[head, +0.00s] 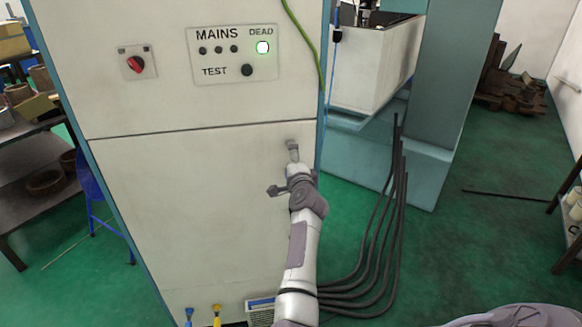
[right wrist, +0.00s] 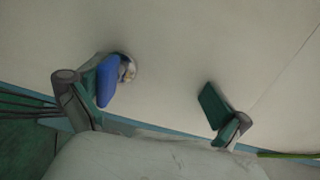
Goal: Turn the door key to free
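The door key has a blue bow (right wrist: 107,82) and sits in a small round metal lock (right wrist: 128,68) on the pale cabinet door (head: 200,220). My right gripper (head: 284,171) is open in front of the door. In the right wrist view its fingers (right wrist: 156,105) stand wide apart with green pads. The key is close beside the inner side of the left finger in that view; I cannot tell whether they touch. The other finger is well clear of it. In the head view I cannot make out the key behind the gripper. My left gripper is not in view.
Above the door, a MAINS panel (head: 225,66) has a lit lamp (head: 263,47) labelled DEAD. A red rotary switch (head: 135,64) is to its left. Several black cables (head: 375,240) run along the green floor right of the cabinet. Shelves (head: 35,185) stand at left.

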